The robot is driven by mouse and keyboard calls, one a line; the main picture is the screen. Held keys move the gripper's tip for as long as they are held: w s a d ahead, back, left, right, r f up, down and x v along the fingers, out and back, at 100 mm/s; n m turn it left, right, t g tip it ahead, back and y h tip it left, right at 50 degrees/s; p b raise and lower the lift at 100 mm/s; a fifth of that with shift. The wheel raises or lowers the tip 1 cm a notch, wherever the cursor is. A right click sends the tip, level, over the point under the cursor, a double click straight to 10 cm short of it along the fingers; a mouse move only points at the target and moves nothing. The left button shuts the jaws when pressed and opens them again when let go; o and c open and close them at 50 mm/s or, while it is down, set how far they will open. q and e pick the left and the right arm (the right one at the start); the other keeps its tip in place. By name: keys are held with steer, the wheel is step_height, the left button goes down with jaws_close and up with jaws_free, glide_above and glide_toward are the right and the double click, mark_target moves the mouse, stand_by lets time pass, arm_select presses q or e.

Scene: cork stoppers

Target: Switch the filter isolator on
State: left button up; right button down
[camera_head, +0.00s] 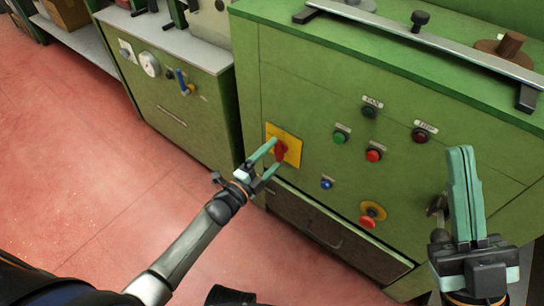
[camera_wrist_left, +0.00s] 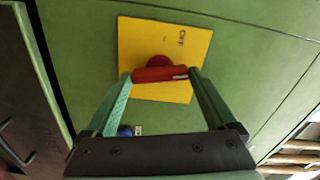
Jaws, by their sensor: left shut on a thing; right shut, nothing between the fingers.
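The filter isolator is a red rotary handle (camera_head: 281,149) on a yellow square plate (camera_head: 292,142) on the green cabinet front. In the left wrist view the red handle (camera_wrist_left: 160,74) lies nearly level across the yellow plate (camera_wrist_left: 190,45), which bears small dark lettering. My left gripper (camera_head: 274,154) is shut on the red handle, with a fingertip at each end of it in the left wrist view (camera_wrist_left: 160,77). My right gripper (camera_head: 462,150) is shut and empty, raised in front of the cabinet's right side.
Beside the isolator are a green button (camera_head: 340,137), a red button (camera_head: 374,155), a blue button (camera_head: 327,184) and a red mushroom button on yellow (camera_head: 372,212). A drawer (camera_head: 330,235) lies below. A lower cabinet with a gauge (camera_head: 149,64) stands left. The red floor (camera_head: 90,160) is clear.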

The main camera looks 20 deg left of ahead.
arm_select(q)
steer(key=shift+f+m, duration=0.1)
steer(key=shift+m, duration=1.2)
steer(key=o, duration=1.1)
steer(key=shift+c, duration=0.2)
steer(key=shift+s, duration=0.15)
steer(key=shift+s+a, duration=0.2)
steer(key=shift+s, duration=0.15)
steer(key=p+v, duration=0.2)
steer(key=v, duration=0.9)
steer(key=shift+s+p, duration=0.3)
steer(key=shift+p, duration=0.1)
